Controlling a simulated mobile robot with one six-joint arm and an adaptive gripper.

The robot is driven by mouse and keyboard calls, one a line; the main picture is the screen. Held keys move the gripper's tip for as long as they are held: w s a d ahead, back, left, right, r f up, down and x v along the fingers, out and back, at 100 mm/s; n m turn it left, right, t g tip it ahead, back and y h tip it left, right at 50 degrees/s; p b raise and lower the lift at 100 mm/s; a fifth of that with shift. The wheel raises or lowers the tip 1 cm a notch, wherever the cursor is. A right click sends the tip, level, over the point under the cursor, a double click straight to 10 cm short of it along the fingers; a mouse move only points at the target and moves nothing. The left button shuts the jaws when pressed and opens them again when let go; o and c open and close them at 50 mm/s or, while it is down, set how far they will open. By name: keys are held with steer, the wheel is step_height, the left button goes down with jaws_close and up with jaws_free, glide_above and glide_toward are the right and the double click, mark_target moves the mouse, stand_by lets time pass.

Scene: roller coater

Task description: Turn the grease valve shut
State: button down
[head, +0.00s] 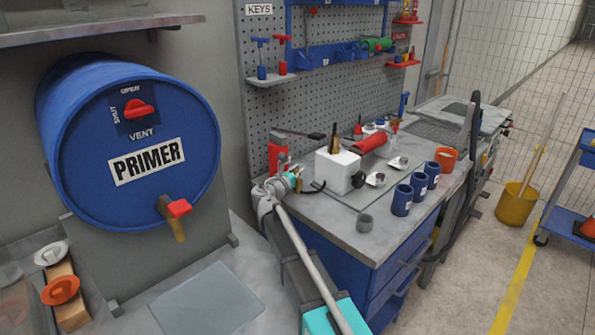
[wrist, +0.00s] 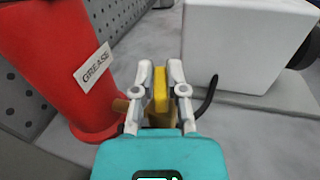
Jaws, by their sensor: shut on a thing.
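The red grease container (wrist: 62,62), with a white GREASE label, stands at the left in the wrist view. A brass-coloured spout (wrist: 121,105) comes out of its lower side. The yellow valve handle (wrist: 160,90) stands upright between the two fingers of my gripper (wrist: 161,78), which is shut on it. In the head view the red container (head: 278,152) stands at the back left of the workbench, with my gripper (head: 283,162) right in front of it. The handle cannot be made out there, and my gripper hides the container's lower part.
A white block (wrist: 235,45) stands close to the right of my gripper; it also shows in the head view (head: 338,170). A black curved cable (wrist: 207,98) lies between them.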

steer(key=shift+m+g+h, duration=1.4)
steer(key=shift+m+h, duration=0.1)
steer(key=shift+h, duration=0.4)
steer(key=c, duration=0.7)
jaws_free()
steer(key=shift+s+d+n+t+y, duration=0.1)
steer(key=shift+n+t+y, duration=0.2)
steer(key=shift+y, duration=0.1)
